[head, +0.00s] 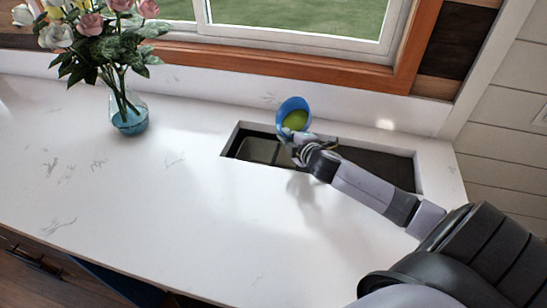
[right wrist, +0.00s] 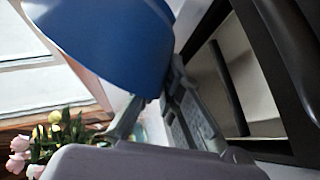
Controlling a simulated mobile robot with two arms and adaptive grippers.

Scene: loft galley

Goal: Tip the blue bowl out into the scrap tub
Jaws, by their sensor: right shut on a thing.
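The blue bowl (head: 285,107) is held up over the back edge of the sink-like recess in the counter, tilted on its side with its opening toward the head camera. A yellow-green thing (head: 297,120) shows inside it. My right gripper (head: 300,142) is shut on the bowl at its lower side. The right wrist view shows the blue outside of the bowl (right wrist: 115,40) close up, by the gripper fingers (right wrist: 150,115). No scrap tub can be told for sure; dark-edged compartments lie in the recess below. My left gripper is not in view.
The recess (head: 375,165) is cut into the white counter (head: 190,220) under the window (head: 300,20). A glass vase (head: 130,118) with pink and white flowers stands at the back left. The counter's middle and front are clear.

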